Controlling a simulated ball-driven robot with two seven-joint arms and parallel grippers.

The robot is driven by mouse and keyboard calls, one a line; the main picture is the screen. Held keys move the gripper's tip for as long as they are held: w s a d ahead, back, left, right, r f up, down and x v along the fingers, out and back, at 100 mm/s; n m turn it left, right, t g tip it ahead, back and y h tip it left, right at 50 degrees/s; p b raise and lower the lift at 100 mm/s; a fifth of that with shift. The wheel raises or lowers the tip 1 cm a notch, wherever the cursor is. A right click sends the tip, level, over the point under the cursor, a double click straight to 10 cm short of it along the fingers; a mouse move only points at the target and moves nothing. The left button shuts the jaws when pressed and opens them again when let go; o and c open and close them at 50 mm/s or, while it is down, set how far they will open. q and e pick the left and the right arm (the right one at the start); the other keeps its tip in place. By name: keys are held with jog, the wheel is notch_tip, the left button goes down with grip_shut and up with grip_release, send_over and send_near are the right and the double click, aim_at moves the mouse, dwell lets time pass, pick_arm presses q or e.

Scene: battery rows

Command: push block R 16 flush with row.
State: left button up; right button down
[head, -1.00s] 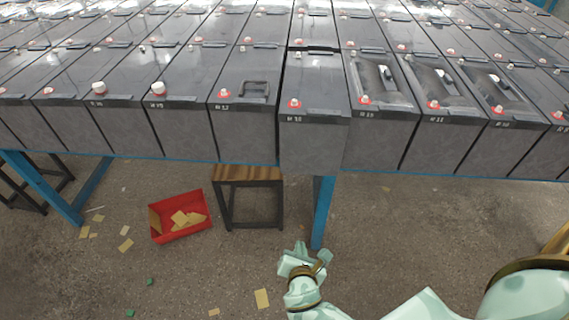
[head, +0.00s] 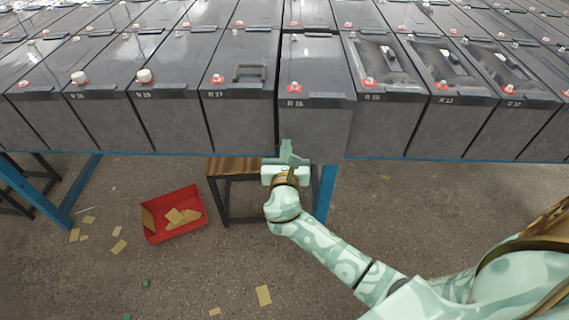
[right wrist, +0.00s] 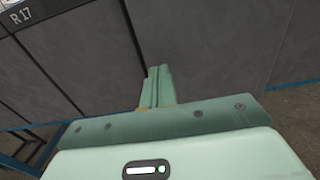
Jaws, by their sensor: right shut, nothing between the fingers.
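Block R 16 (head: 318,128) is a dark grey battery with a red terminal cap. In the head view its front face sticks out a little past its neighbours in the row. My right gripper (head: 287,150) is shut and empty, in front of the lower left part of that face. In the right wrist view its closed fingers (right wrist: 158,75) point at the grey face of block R 16 (right wrist: 215,50), near its left edge. I cannot tell whether the fingertips touch it. My left gripper is not in view.
Block R 17 (head: 238,125) stands left of it, and another battery (head: 385,130) stands right. Below are a blue table leg (head: 326,190), a wooden-topped stool (head: 222,166) and a red bin (head: 197,192) with yellow scraps. The floor in front is mostly clear.

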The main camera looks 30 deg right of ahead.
jog(key=shift+w+d, duration=0.35)
jog(key=shift+w, duration=0.2)
